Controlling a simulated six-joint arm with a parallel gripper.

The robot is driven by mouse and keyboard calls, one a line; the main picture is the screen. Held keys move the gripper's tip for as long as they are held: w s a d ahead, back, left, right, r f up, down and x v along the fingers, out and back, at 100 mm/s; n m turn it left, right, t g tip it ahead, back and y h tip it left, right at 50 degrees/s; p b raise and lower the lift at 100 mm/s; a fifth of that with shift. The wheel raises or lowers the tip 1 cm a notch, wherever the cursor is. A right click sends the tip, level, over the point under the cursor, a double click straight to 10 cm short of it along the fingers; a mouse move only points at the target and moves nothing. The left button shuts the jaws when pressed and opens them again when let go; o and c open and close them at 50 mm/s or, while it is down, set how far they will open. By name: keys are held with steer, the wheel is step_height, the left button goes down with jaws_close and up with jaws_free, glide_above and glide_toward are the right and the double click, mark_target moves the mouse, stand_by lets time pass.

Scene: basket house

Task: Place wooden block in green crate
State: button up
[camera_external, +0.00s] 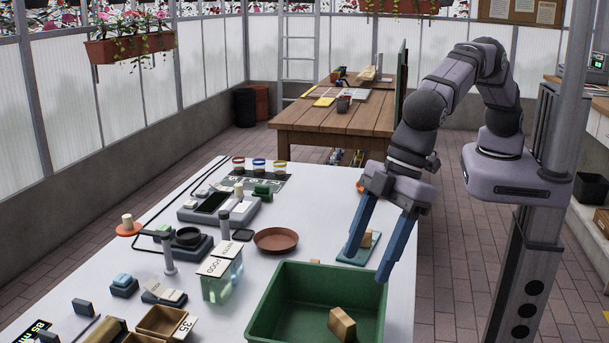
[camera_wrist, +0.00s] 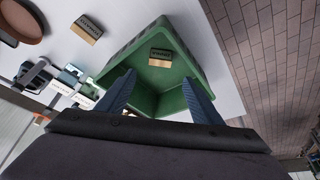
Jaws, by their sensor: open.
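The green crate (camera_external: 262,312) stands at the front right of the white table; the wrist view also shows its wall (camera_wrist: 130,52). A wooden block (camera_external: 342,325) lies inside it, tilted, against the crate's floor or front wall. In the wrist view this block (camera_wrist: 160,58) shows a dark label on its face. My gripper (camera_external: 366,268) has two blue fingers, spread apart with nothing between them, above the crate's back right side. In the wrist view my gripper (camera_wrist: 159,78) points into the crate, with the block ahead of the fingertips and apart from them.
A second labelled block (camera_wrist: 86,28) lies on the table outside the crate, near a brown saucer (camera_external: 276,240). A small block (camera_external: 376,238) shows behind my fingers. Clear containers (camera_external: 216,284) and small wooden boxes (camera_external: 160,321) stand left of the crate.

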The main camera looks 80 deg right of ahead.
steer(key=shift+s+d+r, duration=0.15)
steer(key=shift+r, duration=0.25)
steer(key=w+d+m+h, duration=0.1)
steer(key=w+d, duration=0.2)
steer(key=d, duration=0.7)
steer(key=w+d+m+h, duration=0.1)
steer(key=w+d+m, duration=0.15)
steer(key=d, duration=0.85)
steer(key=w+d+m+h, duration=0.1)
steer(key=w+d, duration=0.3)
steer(key=d, duration=0.6)
steer(key=s+d+f+m+g, duration=0.1)
steer(key=s+d+f+m, duration=0.1)
steer(key=s+d, duration=0.7)
steer(key=s+d+f+m+g, duration=0.2)
steer(key=s+d, duration=0.6)
steer(key=d, duration=0.7)
steer(key=shift+s+d+f, duration=0.15)
steer(key=shift+s+f, duration=0.1)
steer(key=shift+s, duration=0.1)
steer(key=shift+m, duration=0.25)
